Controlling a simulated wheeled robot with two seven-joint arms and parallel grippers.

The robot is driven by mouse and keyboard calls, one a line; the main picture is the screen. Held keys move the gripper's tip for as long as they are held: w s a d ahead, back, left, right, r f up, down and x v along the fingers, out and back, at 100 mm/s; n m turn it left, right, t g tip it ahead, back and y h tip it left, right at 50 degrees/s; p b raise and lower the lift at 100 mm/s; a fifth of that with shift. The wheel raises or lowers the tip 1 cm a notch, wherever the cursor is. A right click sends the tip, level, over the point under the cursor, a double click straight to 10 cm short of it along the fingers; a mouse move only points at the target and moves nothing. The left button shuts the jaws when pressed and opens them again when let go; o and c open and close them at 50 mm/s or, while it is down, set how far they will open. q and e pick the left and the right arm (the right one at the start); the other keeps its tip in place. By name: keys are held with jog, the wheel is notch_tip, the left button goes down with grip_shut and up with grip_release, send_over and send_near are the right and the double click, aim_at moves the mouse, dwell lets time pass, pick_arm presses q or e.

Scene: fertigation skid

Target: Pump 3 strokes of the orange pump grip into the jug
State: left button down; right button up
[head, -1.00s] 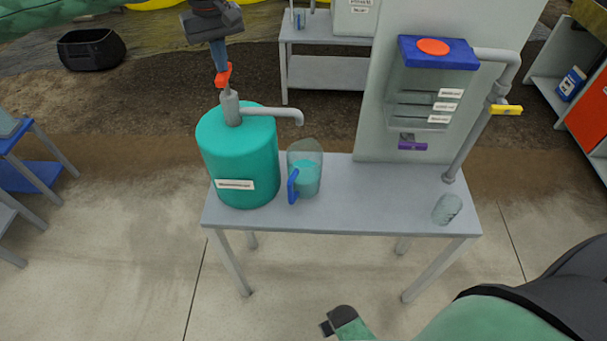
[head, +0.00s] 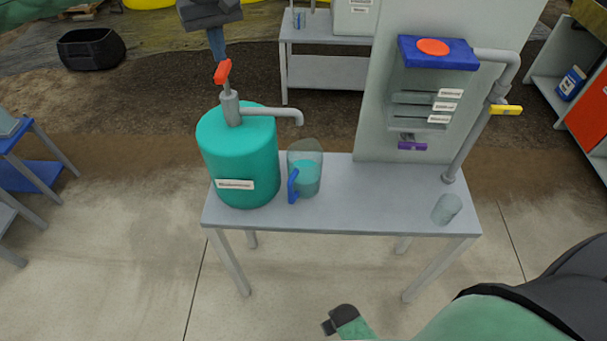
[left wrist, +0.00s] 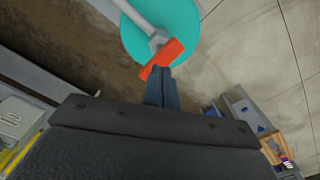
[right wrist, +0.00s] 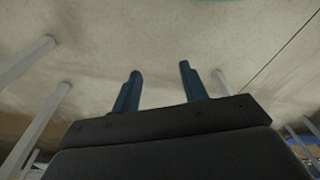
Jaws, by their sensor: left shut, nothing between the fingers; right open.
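The orange pump grip (head: 222,72) tops the pump rod on a teal drum (head: 240,160); it also shows in the left wrist view (left wrist: 162,58). The drum's grey spout (head: 275,113) reaches over a clear jug (head: 306,173) with a blue handle. The jug holds teal liquid. My left gripper (head: 217,52) is shut and empty, its fingertips just behind and above the grip. In the left wrist view its closed fingers (left wrist: 161,82) sit close to the grip; whether they touch it I cannot tell. My right gripper (right wrist: 158,78) is open and empty over the floor.
The drum and jug stand on a grey table (head: 350,205). At its right are a clear cup (head: 447,208), a panel with a blue-rimmed tank (head: 438,53), a pipe with a yellow-handled valve (head: 506,110) and a purple handle (head: 412,146). The table's front middle is clear.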

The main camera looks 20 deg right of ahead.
pick_arm(q)
jog(key=shift+f, duration=0.25)
jog(key=shift+f+b, duration=0.15)
jog(key=shift+b, duration=0.15)
pick_arm(e)
jog(key=shift+w+a+r, duration=0.25)
jog(key=shift+a, duration=0.15)
dwell(0.5)
